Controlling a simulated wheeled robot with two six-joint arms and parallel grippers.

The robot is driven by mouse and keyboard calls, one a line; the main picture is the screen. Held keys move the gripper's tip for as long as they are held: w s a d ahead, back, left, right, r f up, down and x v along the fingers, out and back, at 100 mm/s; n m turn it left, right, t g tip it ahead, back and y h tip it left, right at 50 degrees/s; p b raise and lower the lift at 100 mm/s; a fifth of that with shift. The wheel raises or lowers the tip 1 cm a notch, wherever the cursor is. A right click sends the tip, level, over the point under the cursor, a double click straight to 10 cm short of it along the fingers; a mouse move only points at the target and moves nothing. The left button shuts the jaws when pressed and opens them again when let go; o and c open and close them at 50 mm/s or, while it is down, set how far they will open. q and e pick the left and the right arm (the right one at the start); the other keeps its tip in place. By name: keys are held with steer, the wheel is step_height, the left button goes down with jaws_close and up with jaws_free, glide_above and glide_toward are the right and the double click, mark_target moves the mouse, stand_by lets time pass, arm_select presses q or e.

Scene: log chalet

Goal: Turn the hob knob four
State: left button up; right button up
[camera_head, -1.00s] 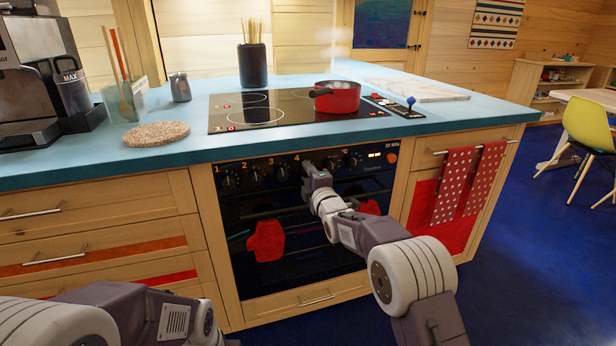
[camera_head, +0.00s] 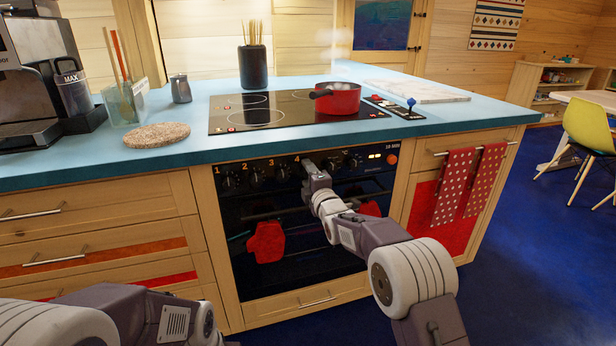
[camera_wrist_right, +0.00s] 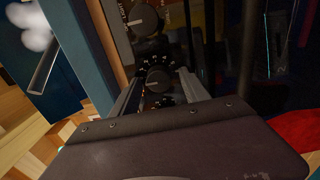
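The knobs marked 1 (camera_head: 229,180), 2 (camera_head: 256,176) and 3 (camera_head: 282,172) show in the head view. The number 4 shows just left of my right gripper (camera_head: 308,164), which hides the knob there. In the right wrist view a dark round knob (camera_wrist_right: 158,82) with a grey pointer and white dial marks sits between the two fingers. The fingers are apart, one on each side of it, with slim gaps visible. My left gripper is outside the head view; only my left arm shows at bottom left.
Another knob (camera_wrist_right: 143,19) is close by in the right wrist view. Red mitts (camera_head: 266,242) hang at the oven door. A red pot (camera_head: 338,98) stands on the hob (camera_head: 220,122) above.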

steer(key=p+v, duration=0.2)
steer(key=v, duration=0.7)
